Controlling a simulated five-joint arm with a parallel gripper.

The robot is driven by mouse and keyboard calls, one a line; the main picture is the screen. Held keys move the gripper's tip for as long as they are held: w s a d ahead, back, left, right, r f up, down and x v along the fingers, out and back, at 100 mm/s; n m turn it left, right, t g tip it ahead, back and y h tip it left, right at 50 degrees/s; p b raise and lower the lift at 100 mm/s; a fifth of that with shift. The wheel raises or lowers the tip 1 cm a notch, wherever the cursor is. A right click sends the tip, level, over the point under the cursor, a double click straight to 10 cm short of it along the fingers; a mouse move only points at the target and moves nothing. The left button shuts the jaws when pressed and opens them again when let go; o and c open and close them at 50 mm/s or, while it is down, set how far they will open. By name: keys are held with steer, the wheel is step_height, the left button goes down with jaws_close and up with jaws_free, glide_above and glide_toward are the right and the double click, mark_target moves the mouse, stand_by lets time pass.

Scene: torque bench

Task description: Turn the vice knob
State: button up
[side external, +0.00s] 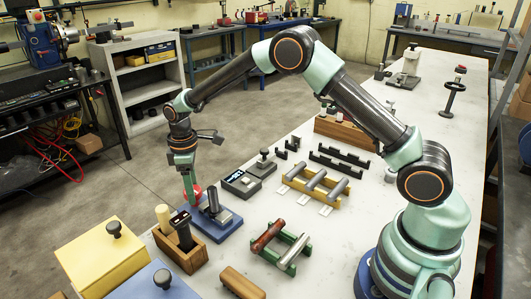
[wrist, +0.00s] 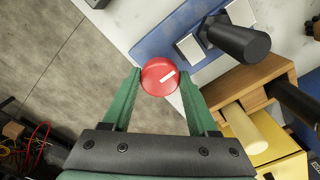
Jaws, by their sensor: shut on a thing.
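The vice knob (wrist: 158,77) is a round red knob with a short white mark, at the centre of the wrist view. It also shows in the side view (side external: 195,191), partly hidden by my gripper. My gripper (wrist: 160,80) has its two green fingers on either side of the knob, shut on it. In the side view my gripper (side external: 189,193) points down at the knob. The vice (side external: 221,222) has a blue base with light metal jaw blocks and a dark cylinder standing at it. The vice's blue base (wrist: 166,40) lies just beyond the knob in the wrist view.
A wooden block (side external: 187,257) holding handled tools stands close in front of the vice. A yellow box (side external: 90,258) is at the front left. A dark display device (side external: 240,184) and a rack of rollers (side external: 325,190) are behind. The bench edge is beside the knob.

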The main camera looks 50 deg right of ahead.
steer(key=o, duration=1.4)
steer(key=shift+r, duration=0.1)
steer(key=shift+c, duration=0.2)
step_height(320, 180, up, 12)
steer(key=shift+r, duration=0.1)
